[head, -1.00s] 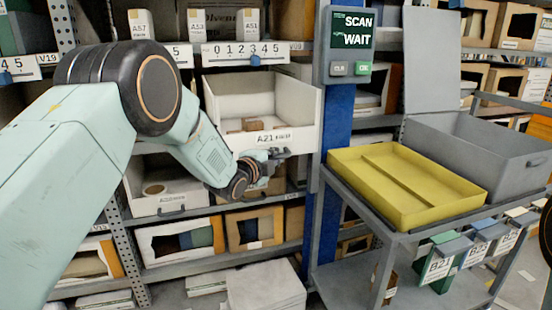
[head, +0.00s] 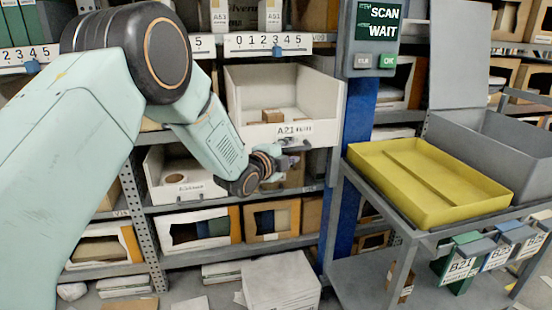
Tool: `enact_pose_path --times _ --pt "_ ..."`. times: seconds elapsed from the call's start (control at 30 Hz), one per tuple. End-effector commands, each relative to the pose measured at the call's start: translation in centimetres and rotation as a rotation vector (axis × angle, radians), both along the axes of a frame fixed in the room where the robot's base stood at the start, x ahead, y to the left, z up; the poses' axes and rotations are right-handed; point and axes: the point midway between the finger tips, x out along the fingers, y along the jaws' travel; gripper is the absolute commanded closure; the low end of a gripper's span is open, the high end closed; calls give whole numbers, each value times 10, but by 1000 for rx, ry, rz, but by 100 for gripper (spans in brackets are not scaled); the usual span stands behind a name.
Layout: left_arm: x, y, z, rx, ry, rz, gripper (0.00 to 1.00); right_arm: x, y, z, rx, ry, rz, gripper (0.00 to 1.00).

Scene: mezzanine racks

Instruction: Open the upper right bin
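The upper right bin is a white open-topped bin labelled A21 (head: 320,130). It stands out from its shelf in the middle of the head view, and small brown boxes (head: 274,116) lie inside. My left gripper (head: 296,150) is at the lower front of this bin, just below its label. Its fingers are small and dark here, and I cannot tell whether they are shut or touch the bin's handle. My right gripper is not in view.
A lower white bin (head: 180,188) sits below, left of my gripper. A blue post with a SCAN WAIT panel (head: 378,25) stands close on the right. Beyond it, a cart bears a yellow tray (head: 485,203) and a grey bin (head: 490,140). White packages (head: 280,282) lie on the floor.

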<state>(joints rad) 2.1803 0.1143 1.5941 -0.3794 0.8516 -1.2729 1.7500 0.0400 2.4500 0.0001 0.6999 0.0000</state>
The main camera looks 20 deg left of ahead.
Motion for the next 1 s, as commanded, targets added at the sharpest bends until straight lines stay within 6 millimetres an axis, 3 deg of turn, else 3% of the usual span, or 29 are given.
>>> enact_pose_path --times 0.5,0.7,1.0 --pt "-74 17 12 -3 0 2 63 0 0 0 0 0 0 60" --pt "-86 19 14 -1 -2 0 63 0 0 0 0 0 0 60" --pt "-87 18 13 0 -1 0 63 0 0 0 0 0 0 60"
